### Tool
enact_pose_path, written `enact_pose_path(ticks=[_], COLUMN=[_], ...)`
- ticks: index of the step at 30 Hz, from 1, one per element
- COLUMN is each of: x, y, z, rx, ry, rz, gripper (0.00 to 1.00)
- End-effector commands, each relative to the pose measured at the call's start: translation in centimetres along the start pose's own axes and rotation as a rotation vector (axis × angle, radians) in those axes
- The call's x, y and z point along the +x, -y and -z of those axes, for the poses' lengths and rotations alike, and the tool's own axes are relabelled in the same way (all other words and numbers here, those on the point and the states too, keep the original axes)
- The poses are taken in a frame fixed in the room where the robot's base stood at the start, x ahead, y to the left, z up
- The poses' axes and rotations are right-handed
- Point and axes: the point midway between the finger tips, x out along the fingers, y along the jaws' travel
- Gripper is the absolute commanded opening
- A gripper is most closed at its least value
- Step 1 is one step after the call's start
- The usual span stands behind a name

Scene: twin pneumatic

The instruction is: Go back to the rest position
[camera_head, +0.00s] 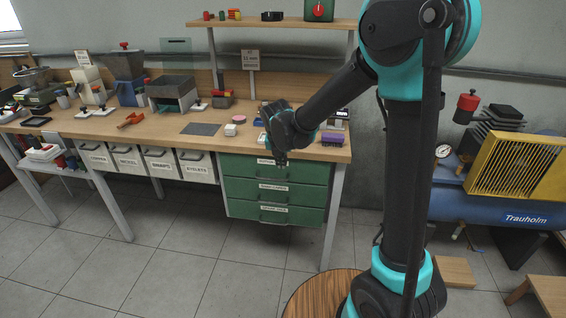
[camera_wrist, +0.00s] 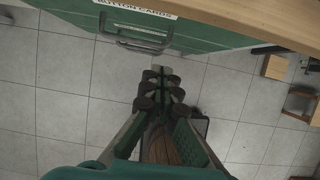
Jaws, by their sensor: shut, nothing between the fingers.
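My gripper (camera_head: 281,158) hangs pointing down in front of the workbench's right end, near the top green drawer. In the wrist view my gripper (camera_wrist: 160,76) shows its fingers drawn together, with nothing between them and floor tiles beyond. The wooden workbench (camera_head: 170,136) stands behind it, and its edge also crosses the top of the wrist view (camera_wrist: 250,20). The green drawer unit (camera_head: 245,189) sits under the bench's right end. The top drawer's handle (camera_wrist: 140,38) shows in the wrist view, and the drawers look shut.
A blue compressor (camera_head: 490,208) with a yellow guard (camera_head: 520,165) stands at the right. A round striped wooden top (camera_head: 310,296) is at the front. Wooden blocks (camera_head: 455,271) lie on the floor at right. The tiled floor (camera_head: 170,260) in front of the bench is clear.

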Motion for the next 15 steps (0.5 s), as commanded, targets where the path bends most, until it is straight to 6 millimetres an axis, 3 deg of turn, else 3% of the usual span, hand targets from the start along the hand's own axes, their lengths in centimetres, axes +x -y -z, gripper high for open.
enact_pose_path(ticks=[5, 15], x=[-0.8, -2.9], y=[2.6, 13.6], z=[0.5, 4.9], rx=[0.178, 1.116], ry=[-0.004, -0.024], rz=[0.002, 0.003], gripper=[0.00, 0.00])
